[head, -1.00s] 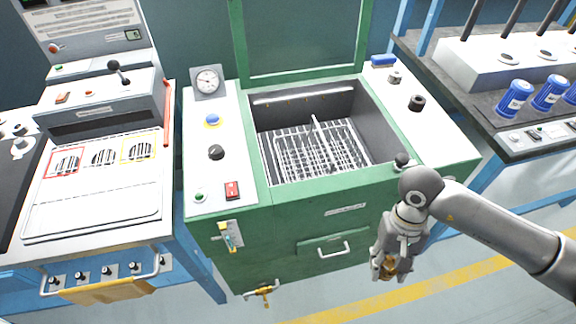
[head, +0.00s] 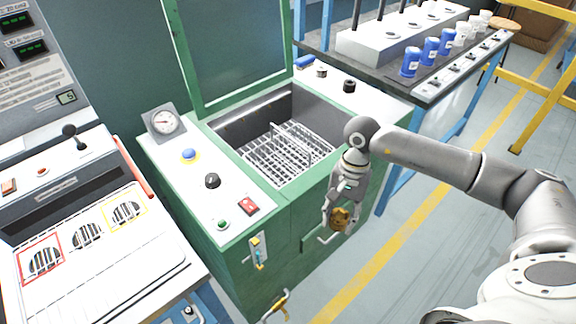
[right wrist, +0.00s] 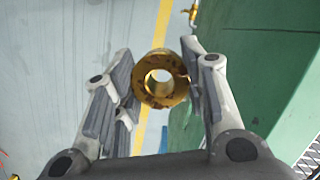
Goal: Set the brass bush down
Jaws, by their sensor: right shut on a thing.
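The brass bush (head: 341,217) is a short gold ring held in my right gripper (head: 334,222), in front of the green machine's front face. In the right wrist view the bush (right wrist: 145,90) shows its round hole and some dark reddish marks. The fingers (right wrist: 158,82) are on either side of it, and it hangs above the floor. My left gripper is in neither view.
The green machine (head: 290,235) has an open tank with a wire basket (head: 282,150) inside. A panel with three marked vents (head: 88,236) stands at left. A dark bench (head: 388,75) with blue cups (head: 410,62) and white cups stands at back right. Floor with a yellow line is clear at right.

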